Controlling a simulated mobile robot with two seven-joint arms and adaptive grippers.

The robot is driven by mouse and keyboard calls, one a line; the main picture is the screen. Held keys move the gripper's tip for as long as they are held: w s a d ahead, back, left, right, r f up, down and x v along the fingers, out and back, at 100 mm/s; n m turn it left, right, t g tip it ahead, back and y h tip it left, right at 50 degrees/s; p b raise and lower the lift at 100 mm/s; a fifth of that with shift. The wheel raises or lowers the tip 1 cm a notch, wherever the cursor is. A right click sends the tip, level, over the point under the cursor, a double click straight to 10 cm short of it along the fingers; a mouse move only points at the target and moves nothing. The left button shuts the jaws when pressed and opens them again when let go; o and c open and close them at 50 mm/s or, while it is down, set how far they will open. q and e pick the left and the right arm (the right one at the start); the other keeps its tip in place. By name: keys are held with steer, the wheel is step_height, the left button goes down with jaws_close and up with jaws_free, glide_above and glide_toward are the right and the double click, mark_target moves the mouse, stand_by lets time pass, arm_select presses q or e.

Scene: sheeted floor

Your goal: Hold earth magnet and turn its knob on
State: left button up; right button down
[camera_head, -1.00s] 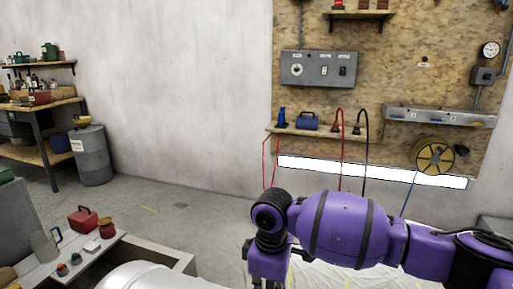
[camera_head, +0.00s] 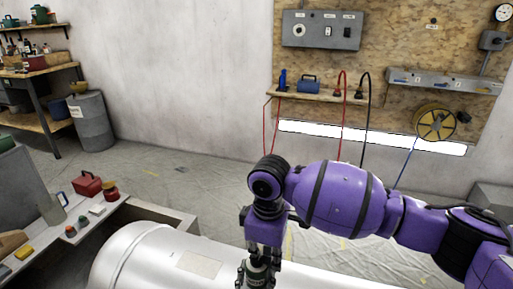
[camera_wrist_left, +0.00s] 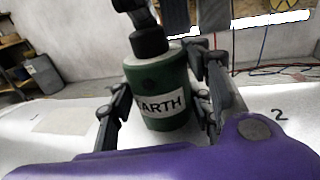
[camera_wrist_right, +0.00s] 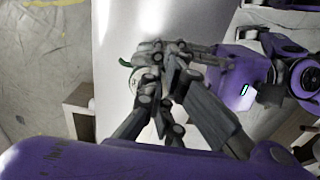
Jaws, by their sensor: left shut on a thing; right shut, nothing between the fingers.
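The earth magnet (camera_wrist_left: 155,100) is a green cylinder with a white EARTH label and a black top piece (camera_wrist_left: 150,42). It stands about upright on the pale tank. My left gripper (camera_wrist_left: 168,88) is shut on it, one finger on each side of its body. In the head view my right gripper (camera_head: 257,270) points down over the tank's top. In the right wrist view its fingers (camera_wrist_right: 162,68) are closed together with nothing held, over the magnet.
The pale tank (camera_head: 140,262) lies in front of me. A bench with a red box (camera_head: 87,185) and small jars is at left. A wall panel with a shelf (camera_head: 330,96), cables and a yellow reel (camera_head: 435,123) is at the back. The floor between is mostly clear.

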steer(key=shift+s+a+r, duration=0.15)
steer(key=shift+s+r, duration=0.05)
stand_by(0.6)
step_height(320, 180, up, 6)
steer(key=shift+s+d, duration=0.25)
steer(key=shift+d, duration=0.05)
stand_by(0.5)
step_height(320, 180, down, 6)
steer(key=w, duration=0.3)
steer(key=shift+d, duration=0.35)
stand_by(0.4)
